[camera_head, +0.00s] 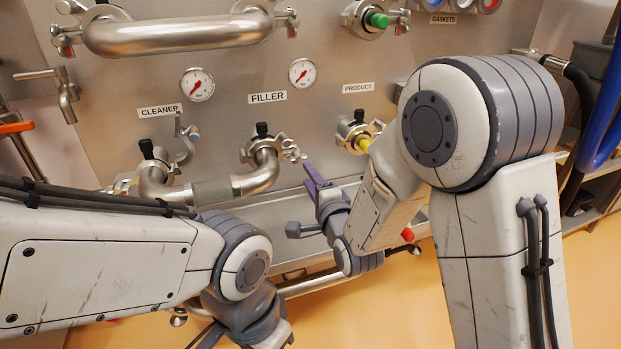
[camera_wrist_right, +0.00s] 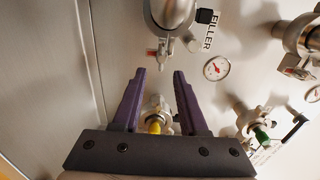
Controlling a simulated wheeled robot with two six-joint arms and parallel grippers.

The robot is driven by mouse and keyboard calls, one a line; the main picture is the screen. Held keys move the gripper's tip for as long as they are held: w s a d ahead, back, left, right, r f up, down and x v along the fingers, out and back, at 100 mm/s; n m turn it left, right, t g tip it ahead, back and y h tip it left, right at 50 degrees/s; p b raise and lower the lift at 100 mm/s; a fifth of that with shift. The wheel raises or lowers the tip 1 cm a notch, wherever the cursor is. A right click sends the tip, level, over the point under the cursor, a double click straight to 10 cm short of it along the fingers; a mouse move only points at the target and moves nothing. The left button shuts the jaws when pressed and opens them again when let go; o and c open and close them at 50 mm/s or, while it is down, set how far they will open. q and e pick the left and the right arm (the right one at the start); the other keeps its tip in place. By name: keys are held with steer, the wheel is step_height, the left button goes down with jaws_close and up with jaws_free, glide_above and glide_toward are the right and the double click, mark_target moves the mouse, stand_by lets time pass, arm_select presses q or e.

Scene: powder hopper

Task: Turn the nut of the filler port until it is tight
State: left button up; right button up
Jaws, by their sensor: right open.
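The filler port (camera_head: 262,152) is a steel clamped pipe end below the FILLER label, with a black knob on top. Its clamp nut (camera_head: 290,150) is on the right side of the clamp; in the right wrist view the nut (camera_wrist_right: 165,57) lies just beyond the fingertips. My right gripper (camera_head: 313,180) has purple fingers and is a little below and right of the nut. In the right wrist view it (camera_wrist_right: 159,73) is open and empty, with a gap to the nut. My left arm reaches in at lower left; its gripper is out of sight.
The product port (camera_head: 354,134) with a yellow part stands to the right, close to my right arm. A cleaner pipe (camera_head: 153,182) joins the filler port from the left. Gauges (camera_head: 302,73) and a large horizontal handle-like pipe (camera_head: 180,35) are above. Orange floor shows below.

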mark_target(300, 159)
steer(key=shift+p+x, duration=0.45)
steer(key=shift+x, duration=4)
steer(key=shift+d+r, duration=0.1)
steer(key=shift+r, duration=0.1)
jaws_close()
